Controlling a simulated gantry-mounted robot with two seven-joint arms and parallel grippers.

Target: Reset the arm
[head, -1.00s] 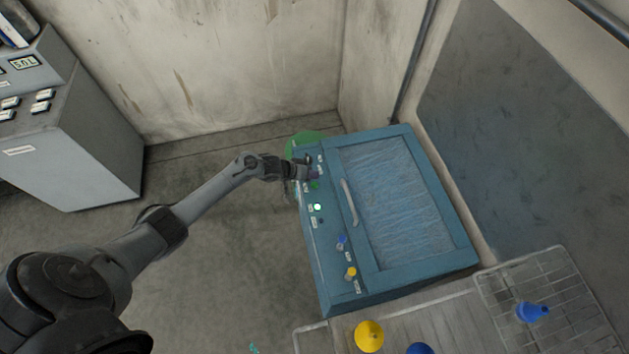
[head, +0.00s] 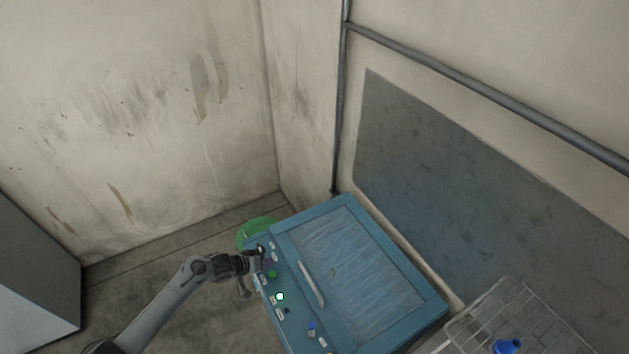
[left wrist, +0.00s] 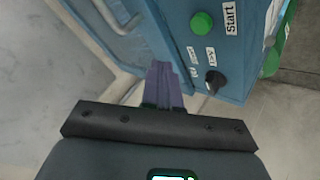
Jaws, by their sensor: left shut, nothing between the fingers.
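My left arm comes in from the lower left in the head view. Its gripper (head: 262,261) is at the far left corner of the blue machine's (head: 427,305) control strip, close to the panel. The left wrist view shows its fingers (left wrist: 164,84) shut together and empty. Beyond them are a green button (left wrist: 202,23) beside a "Start" label and a black knob (left wrist: 215,81). Whether the fingers touch the panel is unclear. In the head view, a lit button (head: 280,296) glows on the strip. My right gripper is not in view.
The machine's lid has a light handle (head: 311,284). A green round object (head: 256,226) stands behind its far left corner. A wire rack (head: 520,300) with a blue funnel-like piece (head: 506,346) is at lower right. A grey cabinet (head: 38,262) stands left, with open floor between.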

